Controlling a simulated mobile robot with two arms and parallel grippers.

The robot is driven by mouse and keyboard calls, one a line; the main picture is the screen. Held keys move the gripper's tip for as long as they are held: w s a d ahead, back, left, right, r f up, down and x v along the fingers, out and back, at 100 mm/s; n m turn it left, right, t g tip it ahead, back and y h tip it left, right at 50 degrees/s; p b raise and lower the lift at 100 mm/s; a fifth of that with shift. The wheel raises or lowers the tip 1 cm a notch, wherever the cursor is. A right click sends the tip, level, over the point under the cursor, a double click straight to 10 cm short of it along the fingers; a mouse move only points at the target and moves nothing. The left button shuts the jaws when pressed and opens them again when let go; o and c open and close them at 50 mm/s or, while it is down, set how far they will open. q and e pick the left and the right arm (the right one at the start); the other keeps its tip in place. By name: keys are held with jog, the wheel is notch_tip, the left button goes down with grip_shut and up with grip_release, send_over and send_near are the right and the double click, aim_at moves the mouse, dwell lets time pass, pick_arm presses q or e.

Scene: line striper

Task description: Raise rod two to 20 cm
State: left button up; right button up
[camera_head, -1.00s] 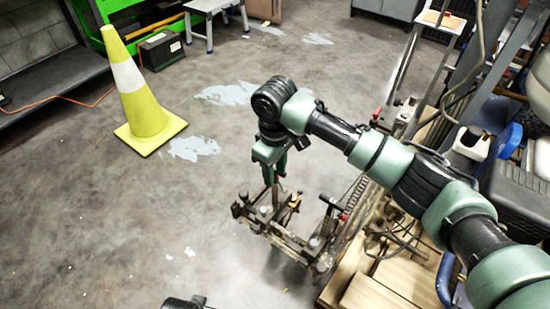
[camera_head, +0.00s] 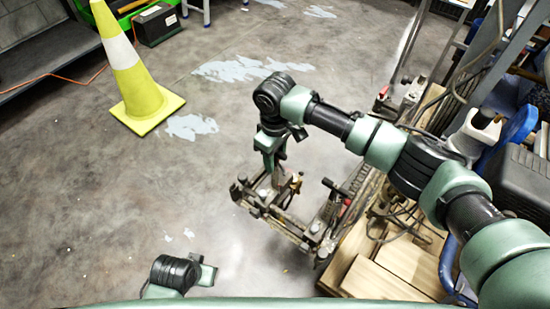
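The line striper's low metal frame (camera_head: 290,229) stands in the middle of the camera_head view. It carries short upright rods, and a rod (camera_head: 276,180) stands under my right gripper (camera_head: 270,165). My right gripper points down at the top of this rod. Its fingers are small and dark against the frame, so I cannot tell whether they grip the rod or are only beside it. I cannot tell which rod is rod two or read its height. Only a black and green part of my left arm shows at the bottom; its gripper is out of view.
A yellow cone (camera_head: 140,85) with a white band stands on the floor at upper left. Wooden boards (camera_head: 385,278) and the rest of the machine lie at right, beside a blue and black part (camera_head: 517,170). The floor at left is mostly clear.

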grip_shut()
dwell(1.5)
